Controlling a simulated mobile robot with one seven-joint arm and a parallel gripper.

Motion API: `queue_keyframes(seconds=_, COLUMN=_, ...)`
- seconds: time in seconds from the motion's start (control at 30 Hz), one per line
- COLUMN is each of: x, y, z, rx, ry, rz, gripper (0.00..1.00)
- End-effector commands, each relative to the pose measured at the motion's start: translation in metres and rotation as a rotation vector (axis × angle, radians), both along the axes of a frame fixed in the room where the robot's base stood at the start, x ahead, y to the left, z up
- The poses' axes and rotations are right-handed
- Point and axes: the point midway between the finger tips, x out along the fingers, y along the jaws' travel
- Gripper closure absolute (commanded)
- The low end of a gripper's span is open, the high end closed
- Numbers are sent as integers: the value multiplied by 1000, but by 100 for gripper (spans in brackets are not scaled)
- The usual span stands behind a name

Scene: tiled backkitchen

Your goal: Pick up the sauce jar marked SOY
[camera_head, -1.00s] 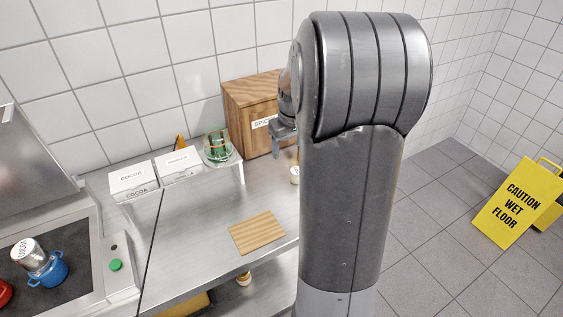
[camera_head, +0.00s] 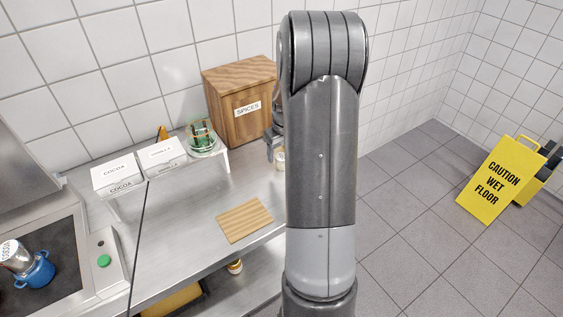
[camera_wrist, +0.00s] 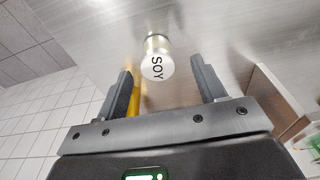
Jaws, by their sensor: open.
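The sauce jar marked SOY (camera_wrist: 158,62) shows in the wrist view with its white lettered face toward the camera and a gold band behind. It lies beyond and between the two fingertips, with space on both sides. In the head view a small pale jar (camera_head: 280,160) stands on the steel counter, partly hidden by my arm; its lettering cannot be read there. My gripper (camera_wrist: 158,82) is open and empty. In the head view my gripper (camera_head: 272,148) is just left of my arm, close to that jar.
A wooden SPICES box (camera_head: 240,105) stands behind the counter area. A small raised shelf holds COCOA (camera_head: 118,176) and another white box (camera_head: 162,156), plus a green-rimmed glass item (camera_head: 201,138). A wooden board (camera_head: 244,220) lies on the counter (camera_head: 190,235). A yellow caution sign (camera_head: 492,180) stands on the floor.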

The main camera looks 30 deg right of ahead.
Motion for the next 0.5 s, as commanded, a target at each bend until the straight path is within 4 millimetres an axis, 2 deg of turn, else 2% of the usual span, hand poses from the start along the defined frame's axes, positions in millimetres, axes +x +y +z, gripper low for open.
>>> queue_keyframes(seconds=0.1, x=3, y=-3, z=-20, rx=2, ry=3, rz=0, gripper=36)
queue_keyframes(seconds=0.2, x=4, y=-3, z=-31, rx=1, ry=1, rz=0, gripper=36)
queue_keyframes(seconds=0.43, x=5, y=-3, z=-33, rx=0, ry=0, rz=0, gripper=36)
queue_keyframes(seconds=0.5, x=5, y=-3, z=-33, rx=0, ry=0, rz=0, gripper=41)
